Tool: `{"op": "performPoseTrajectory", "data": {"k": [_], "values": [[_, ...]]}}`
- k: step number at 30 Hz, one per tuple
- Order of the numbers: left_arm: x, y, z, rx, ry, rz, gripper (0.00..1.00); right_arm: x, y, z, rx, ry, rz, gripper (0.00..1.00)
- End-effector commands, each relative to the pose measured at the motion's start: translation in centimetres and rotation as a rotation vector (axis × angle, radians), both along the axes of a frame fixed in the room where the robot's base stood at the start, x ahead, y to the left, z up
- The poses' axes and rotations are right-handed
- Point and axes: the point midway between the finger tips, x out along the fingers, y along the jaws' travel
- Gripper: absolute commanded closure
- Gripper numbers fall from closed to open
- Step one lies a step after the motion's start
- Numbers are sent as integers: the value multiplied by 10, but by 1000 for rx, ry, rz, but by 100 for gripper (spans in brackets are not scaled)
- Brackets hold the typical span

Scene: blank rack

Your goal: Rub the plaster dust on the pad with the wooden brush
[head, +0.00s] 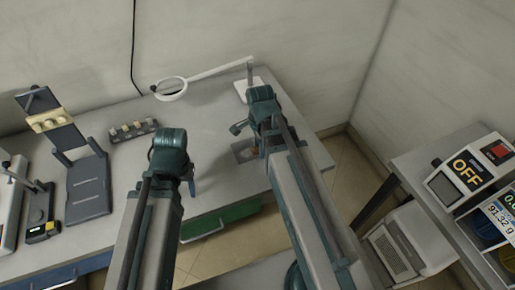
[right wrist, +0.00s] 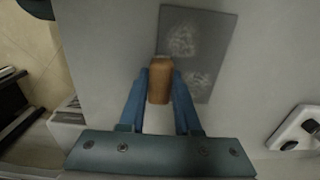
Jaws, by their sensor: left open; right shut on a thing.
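The dark grey pad (right wrist: 222,30) lies flat on the bench, and a strip of the pad (head: 240,147) shows in the head view beside my right arm. Two pale, smeared patches of plaster dust (right wrist: 183,38) are on it, the nearer one partly behind the brush. My right gripper (right wrist: 160,76) is shut on the wooden brush (right wrist: 160,88), which overlaps the pad's left edge in the right wrist view. I cannot tell if the brush touches the pad. My left gripper (head: 190,186) is open and empty over the bench's front edge, mostly hidden by its wrist.
A ring magnifier (head: 172,90) on a white arm stands at the back of the bench. A rack of small pots (head: 133,131) and a dark stand (head: 88,188) are to the left. At right, another table carries a box marked OFF (head: 466,168) and a scale display.

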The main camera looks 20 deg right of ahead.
Motion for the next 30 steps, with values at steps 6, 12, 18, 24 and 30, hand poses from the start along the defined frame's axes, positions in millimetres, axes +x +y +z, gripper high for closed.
{"op": "performPoseTrajectory", "data": {"k": [6, 12, 18, 24, 30], "values": [[0, 0, 0, 0, 0, 0, 50, 8, -1, 0, -2, -1, 0, 100], [0, 0, 1, 0, 0, 0, 50, 26, 0, 1, -2, -1, 0, 100], [0, 0, 2, 0, 0, 0, 50, 38, 1, 2, -2, 0, 0, 100], [0, 0, 2, 0, 0, 0, 50, 39, 1, 2, -2, 0, 0, 100], [0, 0, 1, 0, 0, 0, 50, 50, 1, 1, -2, 0, 0, 100]]}}
